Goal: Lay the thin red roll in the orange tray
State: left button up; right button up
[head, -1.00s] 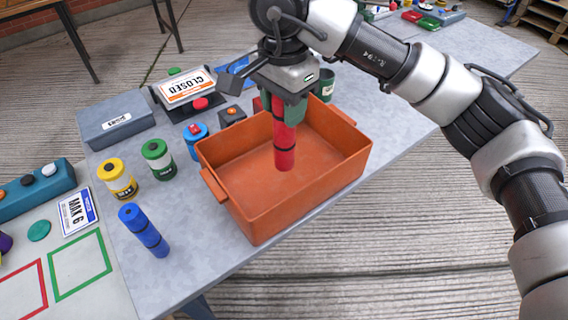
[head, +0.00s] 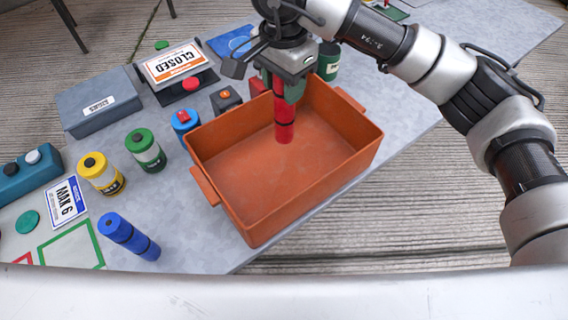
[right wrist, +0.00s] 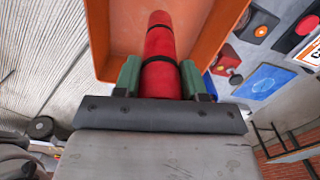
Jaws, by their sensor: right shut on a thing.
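The thin red roll (head: 284,122) has dark bands and hangs upright from my right gripper (head: 285,88), its lower end over the inside of the orange tray. In the right wrist view the roll (right wrist: 160,45) sits between the green finger pads of the right gripper (right wrist: 160,80), which is shut on it. The orange tray (head: 318,203) is a deep, empty box with side handles on the grey table; it also shows in the right wrist view (right wrist: 100,35). I cannot tell whether the roll's end touches the tray floor. My left gripper is out of view.
A blue roll (head: 130,236) stands left of the tray. Yellow (head: 102,174) and green (head: 146,151) canisters stand behind it. A grey box (head: 101,103), a CLOSED sign (head: 174,62) and small button boxes lie farther back. A dark green canister (head: 329,62) stands behind the tray.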

aim_at(284, 122)
jog(key=f, duration=0.3)
jog(key=f+p, duration=0.1)
jog(key=f, duration=0.2)
jog(key=shift+w+f, duration=0.2)
jog(key=shift+f, duration=0.2)
jog(key=shift+f+p, duration=0.45)
jog(key=shift+f, duration=1.9)
jog(key=shift+w+f, duration=0.1)
jog(key=o, duration=1.1)
jog(key=shift+c, duration=0.2)
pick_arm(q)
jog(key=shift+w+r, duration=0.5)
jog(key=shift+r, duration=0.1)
pick_arm(e)
jog(key=shift+r, duration=0.55)
pick_arm(q)
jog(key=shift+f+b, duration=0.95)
jog(key=shift+b, duration=0.2)
pick_arm(e)
notch_tip(284, 122, up, 11)
